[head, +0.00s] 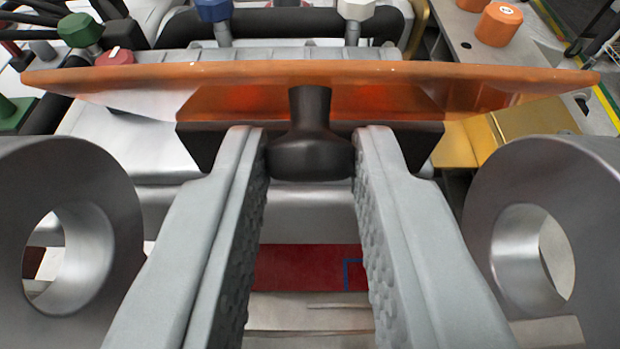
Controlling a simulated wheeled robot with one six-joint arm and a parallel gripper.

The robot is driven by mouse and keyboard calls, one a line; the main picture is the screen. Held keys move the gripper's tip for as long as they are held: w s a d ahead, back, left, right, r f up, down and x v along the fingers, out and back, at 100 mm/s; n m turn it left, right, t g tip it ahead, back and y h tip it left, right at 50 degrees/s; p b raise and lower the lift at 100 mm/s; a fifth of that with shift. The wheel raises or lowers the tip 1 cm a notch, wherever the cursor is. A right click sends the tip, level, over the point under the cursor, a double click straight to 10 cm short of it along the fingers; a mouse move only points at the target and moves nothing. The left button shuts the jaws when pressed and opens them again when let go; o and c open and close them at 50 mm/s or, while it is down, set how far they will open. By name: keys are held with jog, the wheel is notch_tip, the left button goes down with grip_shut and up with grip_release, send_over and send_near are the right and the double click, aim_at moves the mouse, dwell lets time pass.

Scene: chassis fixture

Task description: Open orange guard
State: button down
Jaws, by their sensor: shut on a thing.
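The orange guard (430,75) is a wide, translucent panel that spans the upper part of the head view, seen nearly edge-on. A black knob (308,150) sticks out from the middle of it toward me. My gripper (310,150) is shut on this knob, with one grey textured finger on each side of its rounded end. The guard hides much of what lies behind and under it. I cannot tell its exact angle from this one view.
Behind the guard are a green cap (80,30), a blue cap (213,10), a white cap (356,9) and black hoses. An orange cap (498,24) stands on the grey surface at upper right. A gold block (525,130) lies at the right.

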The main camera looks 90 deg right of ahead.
jog(key=c, duration=1.2)
grip_release()
jog(key=shift+c, duration=0.2)
